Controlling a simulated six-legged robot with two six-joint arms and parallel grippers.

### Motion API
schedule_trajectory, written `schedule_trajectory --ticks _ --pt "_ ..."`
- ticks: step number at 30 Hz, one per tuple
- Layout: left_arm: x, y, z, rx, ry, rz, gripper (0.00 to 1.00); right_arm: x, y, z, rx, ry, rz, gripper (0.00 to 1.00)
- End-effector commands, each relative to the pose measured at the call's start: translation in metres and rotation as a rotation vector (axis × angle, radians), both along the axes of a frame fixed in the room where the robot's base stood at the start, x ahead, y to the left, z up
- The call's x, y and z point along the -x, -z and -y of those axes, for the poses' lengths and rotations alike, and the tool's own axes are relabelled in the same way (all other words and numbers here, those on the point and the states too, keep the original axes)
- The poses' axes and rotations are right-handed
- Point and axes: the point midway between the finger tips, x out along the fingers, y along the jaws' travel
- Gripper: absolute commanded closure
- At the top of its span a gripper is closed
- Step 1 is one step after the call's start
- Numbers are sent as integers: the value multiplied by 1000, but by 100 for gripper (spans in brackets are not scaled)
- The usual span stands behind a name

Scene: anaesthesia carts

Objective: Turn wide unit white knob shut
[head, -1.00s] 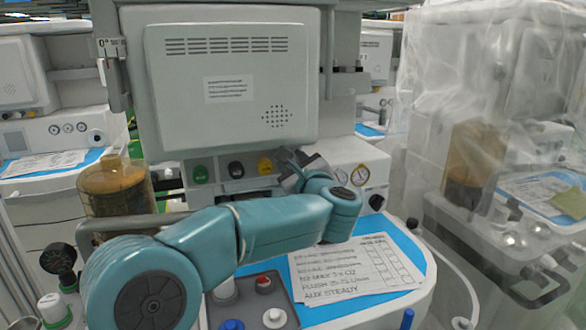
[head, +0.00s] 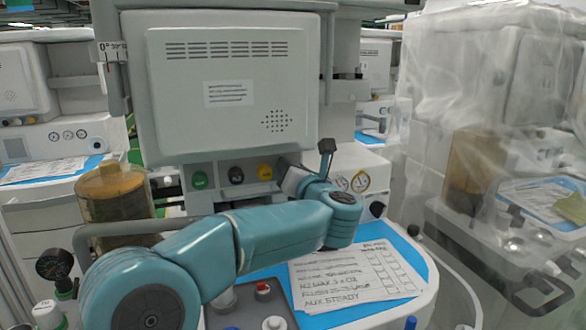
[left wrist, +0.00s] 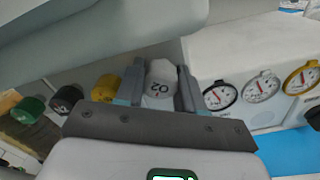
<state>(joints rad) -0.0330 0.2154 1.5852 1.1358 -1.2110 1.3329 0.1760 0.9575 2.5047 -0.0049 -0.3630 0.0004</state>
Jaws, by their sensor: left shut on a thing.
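The white knob (left wrist: 160,82), marked O2, sits on the front of the wide unit (head: 230,80), at the end of a row of coloured knobs. In the left wrist view the two fingers of my left gripper (left wrist: 159,90) stand on either side of it, and the gripper is shut on it. The O2 marking looks turned over in that view. In the head view my left gripper (head: 308,172) is at the panel below the grey screen housing, and it hides the white knob there. My right gripper is not in view.
Green (head: 199,180), black (head: 236,174) and yellow (head: 265,171) knobs sit left of the gripper. Gauges (left wrist: 262,86) are close on its right. A handwritten sheet (head: 350,272) lies on the blue worktop. A plastic-draped unit (head: 480,90) stands at the right.

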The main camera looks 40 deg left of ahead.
Motion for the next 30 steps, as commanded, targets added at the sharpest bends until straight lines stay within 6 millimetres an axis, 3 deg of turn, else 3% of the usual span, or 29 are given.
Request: schedule_trajectory --ticks 30 --pt "0 -4 0 -446 -1 -859 93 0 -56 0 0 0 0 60"
